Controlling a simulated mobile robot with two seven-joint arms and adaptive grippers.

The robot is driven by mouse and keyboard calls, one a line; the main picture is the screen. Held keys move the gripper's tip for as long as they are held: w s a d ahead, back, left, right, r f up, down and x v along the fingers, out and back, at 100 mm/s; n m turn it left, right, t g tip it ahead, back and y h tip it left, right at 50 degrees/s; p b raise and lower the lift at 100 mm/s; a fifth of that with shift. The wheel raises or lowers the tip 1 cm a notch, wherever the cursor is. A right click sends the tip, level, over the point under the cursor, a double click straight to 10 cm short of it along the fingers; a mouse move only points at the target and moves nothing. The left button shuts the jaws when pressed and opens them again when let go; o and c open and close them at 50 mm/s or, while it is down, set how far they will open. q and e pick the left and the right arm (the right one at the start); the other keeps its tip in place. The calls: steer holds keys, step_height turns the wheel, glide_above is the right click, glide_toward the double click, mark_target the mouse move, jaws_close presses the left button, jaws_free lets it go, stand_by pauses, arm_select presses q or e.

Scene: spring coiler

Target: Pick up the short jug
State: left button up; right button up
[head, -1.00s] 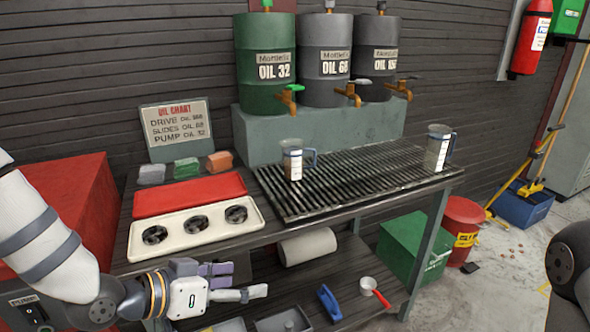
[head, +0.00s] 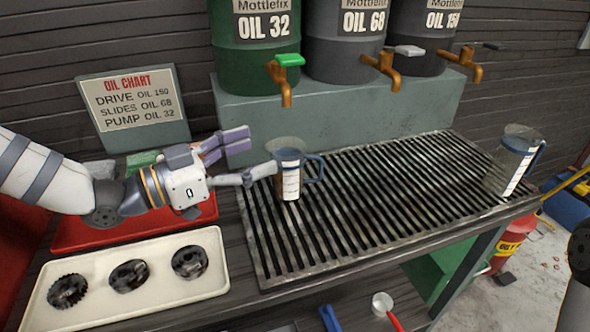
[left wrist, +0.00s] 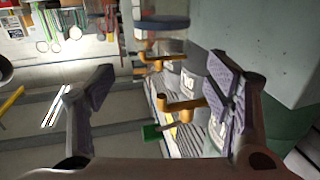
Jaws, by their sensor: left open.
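The short jug (head: 290,177) is clear with a white label and a blue handle on its right side. It stands upright at the left end of the black grate (head: 380,195). My left gripper (head: 262,153) is open and empty just left of the jug, its lower fingertip close to the jug's side. I cannot tell whether they touch. In the left wrist view, the open fingers frame a clear, blue-banded shape that appears to be the jug (left wrist: 162,22). A taller jug (head: 512,165) stands at the grate's right end. My right gripper is not in view.
Oil drums with taps (head: 385,72) stand on a grey-green block (head: 240,120) behind the grate, overhanging it. A red tray (head: 75,232) and a cream tray (head: 215,275) with gears lie at left. An oil chart (head: 135,105) stands behind. The grate's middle is clear.

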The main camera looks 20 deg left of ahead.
mark_target(301, 149)
arm_select(q)
step_height(301, 149, down, 4)
steer(key=shift+r+b, duration=0.1)
steer(key=shift+b, duration=0.2)
steer(key=x, duration=0.5)
steer(key=b+x, duration=0.1)
steer(key=x, duration=0.2)
steer(key=shift+r, duration=0.35)
steer(key=shift+a+r, duration=0.1)
steer(key=shift+r, duration=0.05)
jaws_close()
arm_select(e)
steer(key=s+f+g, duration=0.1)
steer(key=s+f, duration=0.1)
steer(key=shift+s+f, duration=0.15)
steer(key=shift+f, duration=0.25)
